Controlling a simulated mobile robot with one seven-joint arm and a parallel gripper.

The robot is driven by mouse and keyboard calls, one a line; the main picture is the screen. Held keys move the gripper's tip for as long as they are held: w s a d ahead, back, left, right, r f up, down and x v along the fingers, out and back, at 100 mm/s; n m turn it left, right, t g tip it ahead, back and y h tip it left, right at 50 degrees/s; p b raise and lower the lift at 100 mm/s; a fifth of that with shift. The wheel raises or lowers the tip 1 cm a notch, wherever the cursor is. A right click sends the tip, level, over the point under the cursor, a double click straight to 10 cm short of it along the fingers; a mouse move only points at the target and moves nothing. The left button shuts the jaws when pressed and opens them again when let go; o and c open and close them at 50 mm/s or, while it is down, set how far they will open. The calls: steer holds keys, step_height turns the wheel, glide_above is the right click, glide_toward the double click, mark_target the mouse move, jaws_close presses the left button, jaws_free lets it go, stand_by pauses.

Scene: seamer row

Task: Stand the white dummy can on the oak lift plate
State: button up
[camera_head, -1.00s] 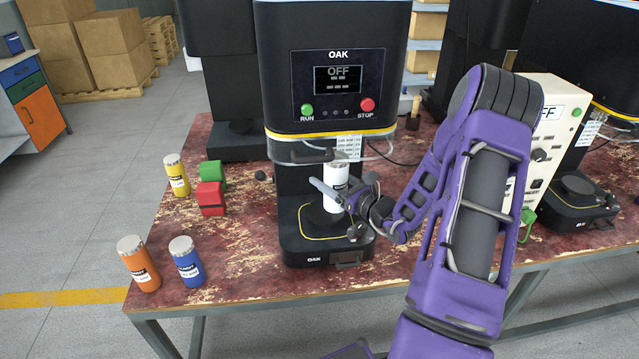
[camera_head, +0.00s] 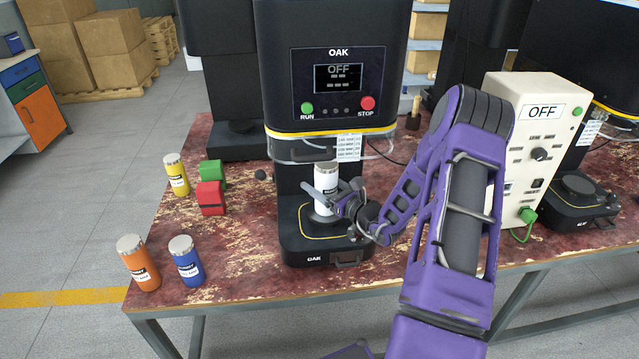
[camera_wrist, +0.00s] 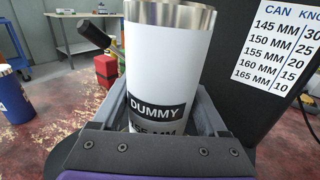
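The white dummy can (camera_head: 326,178) is upright in my gripper, between its fingers (camera_head: 327,199). In the wrist view the can (camera_wrist: 165,65) stands close between both fingers, its DUMMY label facing the camera. The oak seamer (camera_head: 330,85) shows OFF on its screen. The can is over the dark round oak lift plate (camera_head: 312,218), which is partly hidden by the can and gripper. I cannot tell whether the can's bottom touches the plate.
Yellow (camera_head: 176,175), orange (camera_head: 138,263) and blue (camera_head: 187,262) cans stand on the worn red bench at left, with green (camera_head: 212,174) and red (camera_head: 211,198) blocks. A black-knobbed lever (camera_head: 260,175) juts left of the seamer. A cream control box (camera_head: 530,140) stands at right.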

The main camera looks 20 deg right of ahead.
mark_target(335, 192)
steer(key=o, duration=0.3)
steer(key=shift+r, duration=0.25)
steer(key=v, duration=1)
steer(key=shift+s+d+f, duration=0.1)
steer(key=shift+s+d, duration=0.3)
steer(key=shift+s, duration=0.5)
